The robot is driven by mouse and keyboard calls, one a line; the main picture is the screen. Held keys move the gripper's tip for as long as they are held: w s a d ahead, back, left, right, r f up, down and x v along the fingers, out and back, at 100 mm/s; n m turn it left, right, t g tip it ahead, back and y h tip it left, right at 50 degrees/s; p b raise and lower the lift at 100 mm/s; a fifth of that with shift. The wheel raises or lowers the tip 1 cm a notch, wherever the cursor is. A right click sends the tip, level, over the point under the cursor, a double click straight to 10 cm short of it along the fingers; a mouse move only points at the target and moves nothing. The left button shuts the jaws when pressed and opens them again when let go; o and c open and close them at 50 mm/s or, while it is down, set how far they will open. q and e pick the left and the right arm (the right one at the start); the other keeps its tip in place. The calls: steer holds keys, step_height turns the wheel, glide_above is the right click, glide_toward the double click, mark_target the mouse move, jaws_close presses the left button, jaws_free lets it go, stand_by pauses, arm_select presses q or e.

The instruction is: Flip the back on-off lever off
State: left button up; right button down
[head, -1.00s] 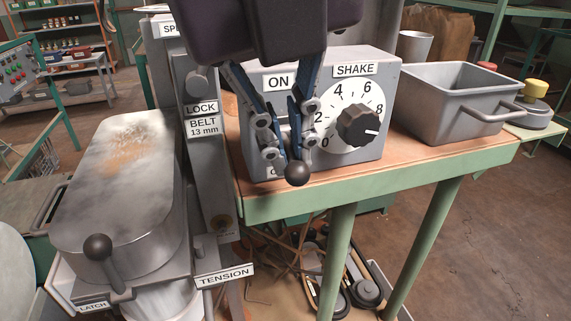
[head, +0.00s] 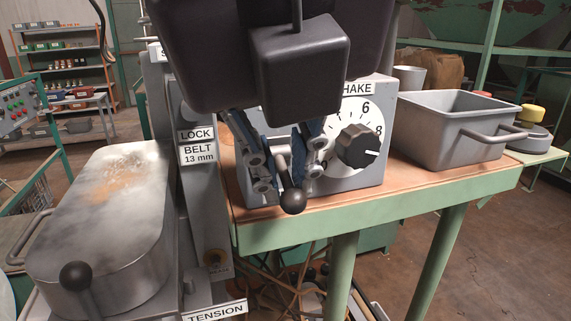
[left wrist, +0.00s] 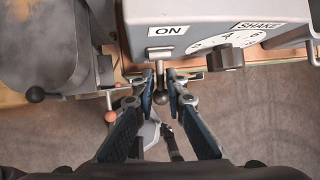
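The on-off lever (head: 293,201) has a dark ball knob and sticks out from the front of the grey control box (head: 377,183), its ball low and toward me. In the left wrist view the lever (left wrist: 160,98) hangs below the ON label (left wrist: 167,31). My left gripper (head: 287,176) has one finger on each side of the lever. In the left wrist view the left gripper (left wrist: 161,76) shows a small gap around the lever, with the ball between the fingers. My left wrist hides the box's ON label in the head view. My right gripper is out of view.
The SHAKE dial (head: 357,146) sits just right of the lever. A grey bin (head: 452,140) stands farther right on the green-framed bench (head: 420,192). To the left are the LOCK and BELT post (head: 196,200) and another ball-ended lever (head: 76,277) by the metal hopper lid (head: 105,220).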

arm_select(q)
steer(key=shift+o, duration=1.2)
steer(key=shift+s+d+f, duration=0.1)
steer(key=shift+s+f, duration=0.1)
steer(key=shift+f, duration=0.05)
steer(key=shift+s+d+r, duration=0.1)
steer(key=shift+s+r, duration=0.05)
steer(key=shift+s, duration=0.05)
steer(key=shift+s+r, duration=0.1)
steer(key=shift+r, duration=0.45)
steer(key=v, duration=1.1)
steer(key=shift+s, duration=0.2)
steer(key=shift+f, duration=0.1)
